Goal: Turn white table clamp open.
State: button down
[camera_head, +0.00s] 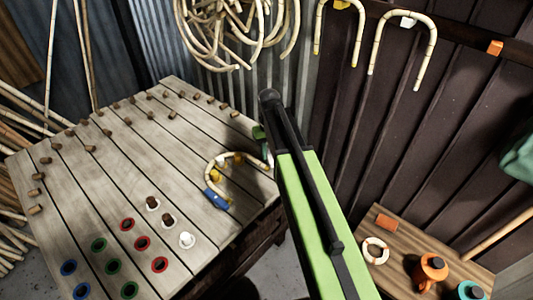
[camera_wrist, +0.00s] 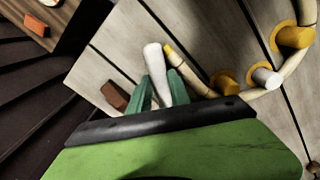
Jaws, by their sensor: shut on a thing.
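My gripper (camera_wrist: 160,88) has its two green fingers shut on a white, rounded, handle-like piece (camera_wrist: 155,62) over the table, probably the white table clamp. The piece sticks up between the fingertips; its lower part is hidden. Just right of it is the end of a bent rattan cane (camera_wrist: 190,76) with a yellow tip. Another white peg-like piece (camera_wrist: 266,78) touches the cane between yellow ones. In the head view my gripper (camera_head: 260,132) is small at the table's right edge, mostly hidden by my arm. The cane (camera_head: 212,162) curves left of it.
The slatted wooden table (camera_head: 110,180) carries wooden pegs along its far and left edges, several coloured rings, a white peg (camera_head: 187,240) and a blue clamp (camera_head: 216,198). Canes hang on the back wall.

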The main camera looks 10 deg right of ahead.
aim_at(269, 154)
jog(key=n, duration=0.6)
jog(key=shift+w, duration=0.15)
jog(key=shift+a, duration=0.1)
dwell(0.5)
jog(key=c, duration=1.2)
grip_release()
jog(key=shift+r, duration=0.15)
notch_tip(269, 154, up, 17)
jog(key=p, duration=1.7)
